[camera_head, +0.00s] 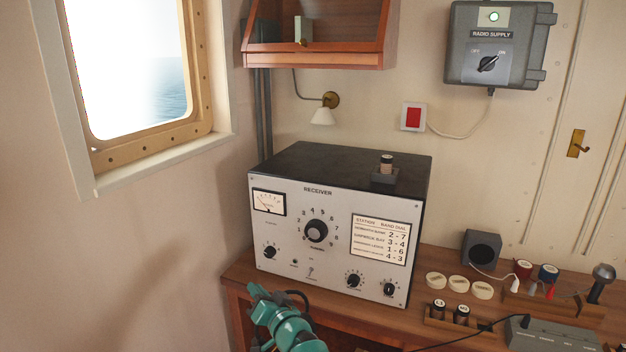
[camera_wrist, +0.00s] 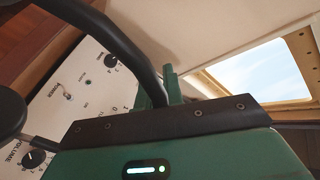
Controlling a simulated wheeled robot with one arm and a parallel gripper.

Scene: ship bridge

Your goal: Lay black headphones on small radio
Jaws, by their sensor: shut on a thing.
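The black headphones show in the wrist view as a curved band (camera_wrist: 128,48) with a dark round part (camera_wrist: 10,106) at the left edge. My gripper (camera_wrist: 168,92) is shut on the band; one green fingertip shows beside it. In the head view my green gripper (camera_head: 256,293) is low, in front of the receiver's lower front, with a small dark curve of the headphones (camera_head: 299,295) beside it. The radio set in view is the grey receiver (camera_head: 335,218) with a black top (camera_head: 325,162), standing on the wooden desk. I cannot tell whether it is the small radio.
A small dark block with a cylinder (camera_head: 387,163) sits on the receiver's top right; the rest of that top is clear. Right of it are a speaker (camera_head: 482,247), pale discs (camera_head: 459,284), spools and a grey box (camera_head: 550,335). A wooden shelf (camera_head: 315,55) hangs above.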

